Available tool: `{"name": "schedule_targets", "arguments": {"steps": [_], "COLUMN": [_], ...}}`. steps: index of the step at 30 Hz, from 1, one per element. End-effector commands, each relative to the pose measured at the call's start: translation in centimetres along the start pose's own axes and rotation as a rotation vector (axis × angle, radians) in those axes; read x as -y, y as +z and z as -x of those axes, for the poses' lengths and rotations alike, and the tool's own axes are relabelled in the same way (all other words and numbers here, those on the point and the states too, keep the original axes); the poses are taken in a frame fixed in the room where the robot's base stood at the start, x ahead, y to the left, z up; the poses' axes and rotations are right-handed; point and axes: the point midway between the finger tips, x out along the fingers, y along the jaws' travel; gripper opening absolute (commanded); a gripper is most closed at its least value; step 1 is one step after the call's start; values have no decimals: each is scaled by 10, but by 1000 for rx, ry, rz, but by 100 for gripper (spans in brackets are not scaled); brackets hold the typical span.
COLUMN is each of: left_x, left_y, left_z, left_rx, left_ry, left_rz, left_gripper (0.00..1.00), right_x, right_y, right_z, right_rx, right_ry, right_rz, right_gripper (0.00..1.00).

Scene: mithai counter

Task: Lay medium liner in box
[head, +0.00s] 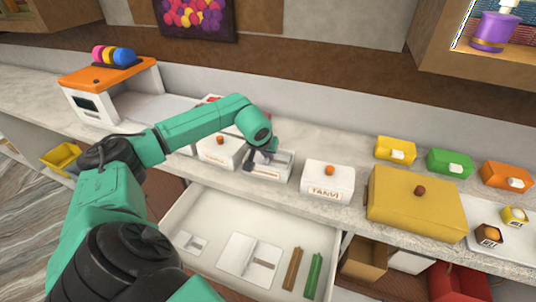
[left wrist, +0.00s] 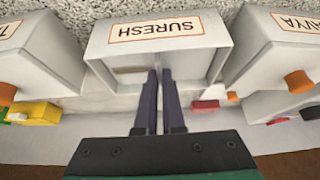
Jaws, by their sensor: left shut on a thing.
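The open white box (head: 281,177) labelled SURESH stands on the counter between two lidded white boxes; it also shows in the left wrist view (left wrist: 217,30). My left gripper (head: 262,155) reaches down at this box. In the left wrist view its two dark fingers (left wrist: 159,74) are close together over the box opening. They are shut on a thin pale piece, apparently the medium liner, mostly hidden by the fingers. Whether it touches the box floor I cannot tell. Two pale liners, a small one (head: 188,242) and a larger one (head: 240,262), lie in the drawer. My right gripper is not in view.
The open drawer (head: 215,207) juts out below the counter and holds a brown bar (head: 292,268) and a green bar (head: 314,275). Lidded white boxes (head: 219,152) and (head: 327,182) flank the open box closely. A large yellow box (head: 417,203) stands further right.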

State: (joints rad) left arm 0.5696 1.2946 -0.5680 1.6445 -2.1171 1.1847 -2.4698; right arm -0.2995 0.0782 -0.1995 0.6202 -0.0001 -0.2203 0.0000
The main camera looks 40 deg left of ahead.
Motion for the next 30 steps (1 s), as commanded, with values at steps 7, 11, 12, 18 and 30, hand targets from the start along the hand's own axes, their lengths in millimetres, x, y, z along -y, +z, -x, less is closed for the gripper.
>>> {"name": "schedule_targets", "arguments": {"steps": [7, 11, 12, 18, 30], "left_x": [0, 0, 0, 0, 0], "left_y": [7, 11, 11, 11, 16], "left_z": [-13, -19, -20, -20, -28], "left_rx": [0, 0, 0, 0, 0], "left_ry": [0, 0, 0, 0, 0], "left_rz": [0, 0, 0, 0, 0], "left_gripper": [0, 0, 0, 0, 0], "right_x": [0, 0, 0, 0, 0], "right_y": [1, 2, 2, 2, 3], "right_z": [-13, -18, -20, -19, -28], "right_rx": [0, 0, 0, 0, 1], "right_ry": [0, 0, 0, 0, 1], "right_rz": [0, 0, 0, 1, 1], "right_gripper": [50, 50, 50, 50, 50]}}
